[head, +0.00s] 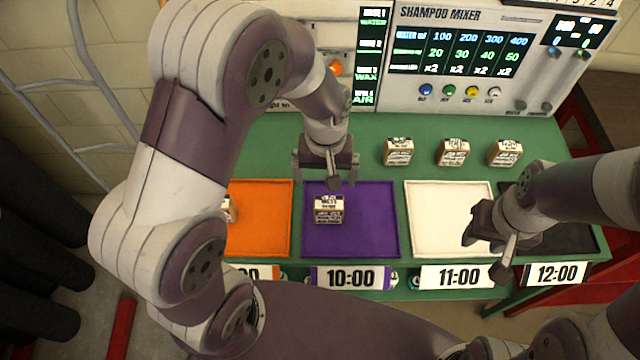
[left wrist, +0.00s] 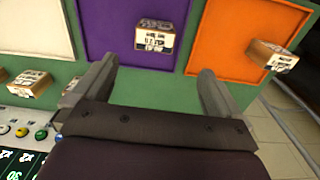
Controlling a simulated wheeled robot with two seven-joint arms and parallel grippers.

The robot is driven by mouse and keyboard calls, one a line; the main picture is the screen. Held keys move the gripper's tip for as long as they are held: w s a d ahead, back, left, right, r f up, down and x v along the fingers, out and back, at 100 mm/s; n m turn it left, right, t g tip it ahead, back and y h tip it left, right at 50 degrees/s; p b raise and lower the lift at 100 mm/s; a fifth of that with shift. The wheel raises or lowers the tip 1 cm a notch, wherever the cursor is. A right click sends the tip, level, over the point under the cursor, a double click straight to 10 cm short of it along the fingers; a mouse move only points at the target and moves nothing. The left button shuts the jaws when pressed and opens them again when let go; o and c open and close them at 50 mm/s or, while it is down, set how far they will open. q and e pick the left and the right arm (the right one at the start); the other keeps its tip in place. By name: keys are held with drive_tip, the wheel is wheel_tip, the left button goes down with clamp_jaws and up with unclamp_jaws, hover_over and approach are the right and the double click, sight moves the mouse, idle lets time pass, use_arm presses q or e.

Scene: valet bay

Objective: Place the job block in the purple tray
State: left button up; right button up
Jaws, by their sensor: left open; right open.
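A job block (head: 329,208), a small wooden block with a printed white label, sits in the purple tray (head: 370,222), left of its middle. In the left wrist view the block (left wrist: 155,36) also lies on the purple tray (left wrist: 110,22), beyond the fingertips. My left gripper (head: 326,182) is open and empty, behind and above the block, apart from it; it also shows in the left wrist view (left wrist: 152,80). My right gripper (head: 484,250) is open and empty over the right part of the white tray (head: 430,215).
The orange tray (head: 262,215) holds another block (head: 230,209), partly hidden by my left arm. Three more blocks (head: 453,151) stand in a row on the green table behind the white tray and the black tray (head: 575,240). The shampoo mixer panel (head: 465,50) rises at the back. Time signs (head: 350,277) line the front.

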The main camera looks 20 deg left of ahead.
use_arm(q)
drive_tip(key=s+a+r+m+t, duration=0.1)
drive_tip(key=s+a+r+m, duration=0.2)
drive_tip(key=s+a+r, duration=0.2)
drive_tip(key=shift+s+a, duration=0.75)
drive_tip(key=shift+s, duration=0.65)
